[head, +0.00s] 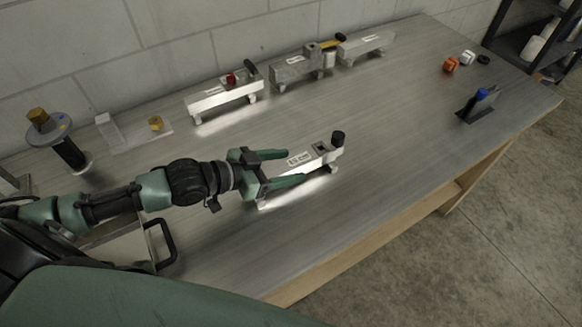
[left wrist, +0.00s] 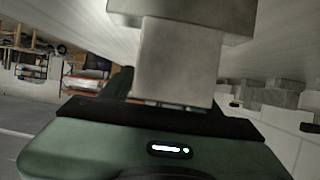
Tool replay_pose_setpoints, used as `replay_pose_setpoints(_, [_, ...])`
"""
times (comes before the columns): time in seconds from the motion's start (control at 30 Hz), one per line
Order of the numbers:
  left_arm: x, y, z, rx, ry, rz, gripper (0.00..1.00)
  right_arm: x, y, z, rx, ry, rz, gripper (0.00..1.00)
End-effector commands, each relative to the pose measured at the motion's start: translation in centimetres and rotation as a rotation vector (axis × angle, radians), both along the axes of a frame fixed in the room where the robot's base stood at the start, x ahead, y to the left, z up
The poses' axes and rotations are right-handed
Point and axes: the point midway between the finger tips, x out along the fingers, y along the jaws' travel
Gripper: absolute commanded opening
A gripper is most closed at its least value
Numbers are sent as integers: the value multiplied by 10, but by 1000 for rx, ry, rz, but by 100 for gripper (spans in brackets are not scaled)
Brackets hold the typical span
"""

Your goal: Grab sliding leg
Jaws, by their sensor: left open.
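A small aluminium trailer (head: 325,151) with a white label and a black knob (head: 337,138) stands on the workbench in the middle of the head view. My left gripper (head: 294,166) is open, its two green fingers along either side of the trailer's near end. In the left wrist view a plain grey square block (left wrist: 178,62) fills the space right in front of my palm. It looks like part of the trailer, but I cannot tell whether it is the sliding leg. No finger is seen closed on it. My right gripper is not in view.
More trailers stand along the back: one with a red part (head: 224,97), two others (head: 297,69) (head: 365,47). A black stand with a blue part (head: 481,97) and orange and white pieces (head: 450,65) lie at right. The bench (head: 400,130) is clear between.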

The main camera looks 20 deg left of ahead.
Motion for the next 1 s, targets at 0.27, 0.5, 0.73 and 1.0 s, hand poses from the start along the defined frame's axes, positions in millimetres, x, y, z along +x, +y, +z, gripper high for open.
replay_pose_setpoints(0.27, [0, 0, 0, 0, 0, 0, 9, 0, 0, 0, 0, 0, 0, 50])
replay_pose_setpoints(0.5, [0, 0, 0, -1, -1, 0, 0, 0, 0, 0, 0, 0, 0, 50])
replay_pose_setpoints(0.73, [0, 0, 0, -1, -1, 0, 0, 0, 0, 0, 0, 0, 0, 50])
replay_pose_setpoints(1.0, [0, 0, 0, -1, 0, 0, 0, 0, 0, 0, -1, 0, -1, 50])
